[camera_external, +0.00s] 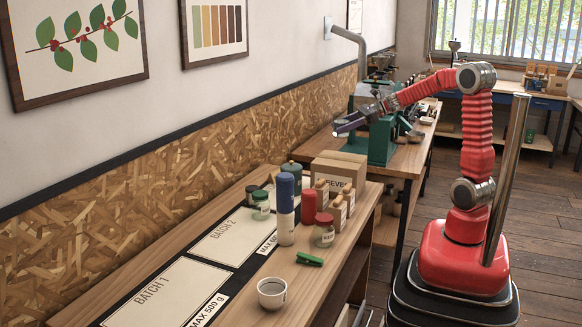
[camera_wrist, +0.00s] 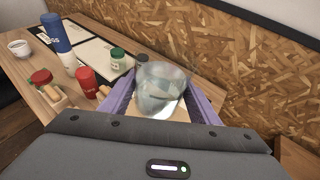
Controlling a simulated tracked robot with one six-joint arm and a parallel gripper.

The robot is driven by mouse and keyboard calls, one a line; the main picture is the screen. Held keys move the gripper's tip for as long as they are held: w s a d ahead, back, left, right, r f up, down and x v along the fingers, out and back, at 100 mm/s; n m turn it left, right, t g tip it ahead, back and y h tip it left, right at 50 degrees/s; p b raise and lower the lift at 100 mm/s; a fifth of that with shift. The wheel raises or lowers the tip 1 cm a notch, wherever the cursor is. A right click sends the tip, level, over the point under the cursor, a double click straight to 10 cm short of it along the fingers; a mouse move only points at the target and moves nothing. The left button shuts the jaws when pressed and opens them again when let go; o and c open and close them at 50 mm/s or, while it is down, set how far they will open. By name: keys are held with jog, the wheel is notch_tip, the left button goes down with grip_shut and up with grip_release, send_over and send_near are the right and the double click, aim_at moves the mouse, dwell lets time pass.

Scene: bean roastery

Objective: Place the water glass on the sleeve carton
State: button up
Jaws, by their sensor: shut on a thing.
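The clear water glass (camera_wrist: 162,85) is between the two purple fingers of my gripper (camera_wrist: 160,98) in the wrist view. My gripper (camera_external: 349,122) is shut on it. In the external view my gripper is raised above and behind the sleeve carton, and the glass is hard to make out there. The sleeve carton (camera_external: 340,167) is a brown box with partly hidden black lettering, standing at the far end of the near bench. In the wrist view a tan surface shows below the glass; I cannot tell whether it is the carton.
A tall blue-and-white bottle (camera_external: 285,208), a red canister (camera_external: 308,206), jars and several small bottles crowd in front of the carton. A white cup (camera_external: 272,293) and a green clip (camera_external: 309,259) lie nearer. A green machine (camera_external: 381,140) stands on the bench behind. The batch mats (camera_external: 165,294) are mostly clear.

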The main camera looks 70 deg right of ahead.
send_over(340, 159)
jog(key=shift+a+f, duration=0.1)
jog(key=shift+f, duration=3)
jog(key=shift+f, duration=1.85)
jog(key=o, duration=1.4)
jog(key=shift+f, duration=0.15)
